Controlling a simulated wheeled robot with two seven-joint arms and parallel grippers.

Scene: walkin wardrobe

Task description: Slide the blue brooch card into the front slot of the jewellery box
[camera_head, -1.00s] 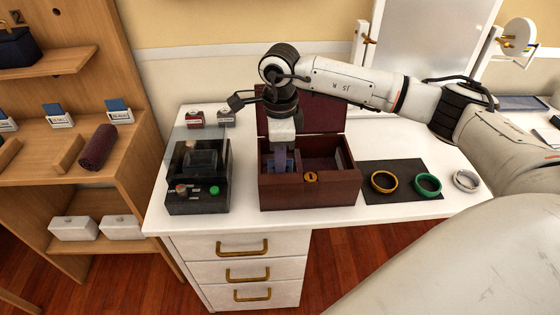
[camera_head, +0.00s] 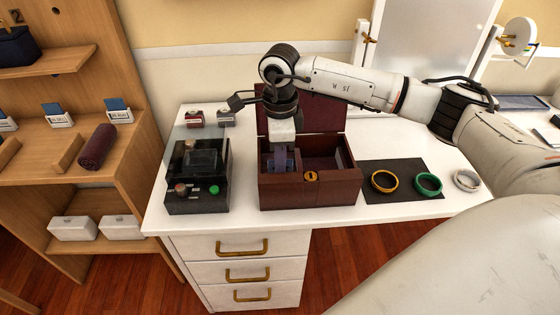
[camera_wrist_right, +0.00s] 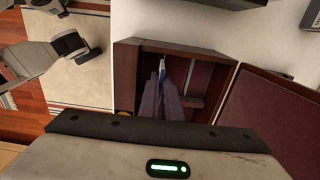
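The jewellery box (camera_head: 330,192) is dark red wood with a gold clasp. It stands open on the white desk, its lid (camera_head: 325,118) raised at the back. My right gripper (camera_head: 281,161) points down into the left part of the box. The card looks roughly upright. Its lower edge and the slot are hidden, so I cannot tell how deep it sits.
A dark device (camera_head: 198,180) with a clear cover and a green button stands left of the box. A black mat (camera_head: 405,167) with rings lies to its right. Two small boxes are behind. A wooden shelf (camera_head: 75,173) with more blue cards is at the left.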

